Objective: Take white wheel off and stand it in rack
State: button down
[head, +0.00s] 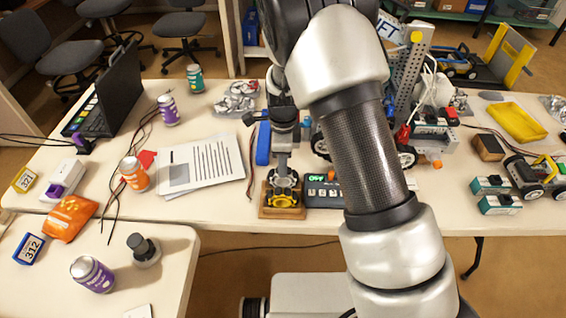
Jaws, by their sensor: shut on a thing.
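My gripper (284,168) points down near the table's front edge, shut on the white wheel (284,181), which has a dark tyre and a pale hub. The gripper partly covers the wheel. Directly below is the small wooden rack (265,213) with a yellow-hubbed part (283,199) at it. The white wheel looks right above or in this rack; I cannot tell whether it touches. The grey robot vehicle (434,130) stands to the right, partly hidden by my arm, with pale-rimmed wheels showing at its lower side.
A dark box with a green display (322,182) stands close to the right of the rack. A blue bar (263,143) and papers (203,165) lie to the left. A yellow tray (517,121) and small wheeled car (530,178) are at right. Cans and a laptop (105,98) are at left.

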jog(key=shift+f, duration=0.15)
jog(key=c, duration=1.4)
grip_release()
jog(key=shift+c, duration=0.2)
jog(key=shift+r+p, duration=2.65)
jog(key=shift+r, duration=0.9)
